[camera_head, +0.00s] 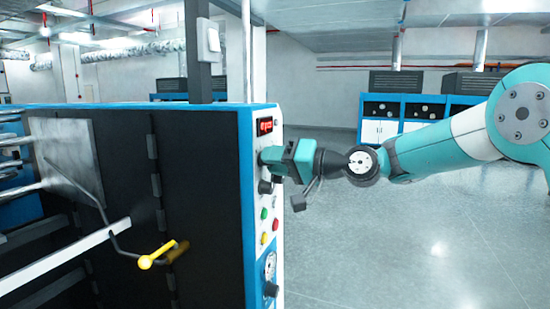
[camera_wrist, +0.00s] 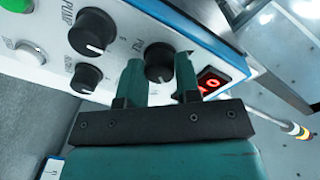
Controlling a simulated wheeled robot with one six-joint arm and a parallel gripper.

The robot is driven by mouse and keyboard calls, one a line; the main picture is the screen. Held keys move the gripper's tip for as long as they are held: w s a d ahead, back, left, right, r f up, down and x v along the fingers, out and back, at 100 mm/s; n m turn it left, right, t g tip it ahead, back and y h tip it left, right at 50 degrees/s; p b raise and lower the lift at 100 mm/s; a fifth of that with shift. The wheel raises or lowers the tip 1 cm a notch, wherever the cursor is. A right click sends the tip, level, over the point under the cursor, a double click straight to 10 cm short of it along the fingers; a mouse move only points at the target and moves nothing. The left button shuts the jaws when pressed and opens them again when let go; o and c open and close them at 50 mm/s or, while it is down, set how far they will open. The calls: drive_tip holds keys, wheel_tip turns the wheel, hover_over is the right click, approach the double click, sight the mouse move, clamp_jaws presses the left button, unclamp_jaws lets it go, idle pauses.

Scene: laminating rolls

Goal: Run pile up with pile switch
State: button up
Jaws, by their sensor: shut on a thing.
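The pile switch is a round black knob (camera_wrist: 157,56) on the white control panel, beside a partly hidden label that seems to start with "PIL". In the wrist view my gripper (camera_wrist: 160,71) has one finger on each side of this knob and is shut on it. In the head view my gripper (camera_head: 270,156) reaches the upper part of the panel from the right, just under the red display (camera_head: 265,126), and hides the knob. The display also shows in the wrist view (camera_wrist: 212,82), right of the fingers; its digits are hard to read.
A larger knob (camera_wrist: 92,32) marked "PUMP" and another black knob (camera_wrist: 86,78) sit close by. Green (camera_head: 264,213), red (camera_head: 276,224) and yellow (camera_head: 264,238) buttons lie below my gripper. A yellow handle (camera_head: 160,255) sticks out from the machine's dark side. The floor at right is clear.

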drive_tip(key=shift+m, duration=0.5)
drive_tip(key=o, duration=0.9)
drive_tip(key=shift+d, duration=0.15)
drive_tip(key=b+v, duration=0.7)
drive_tip(key=v, duration=1)
drive_tip(key=shift+d, duration=0.1)
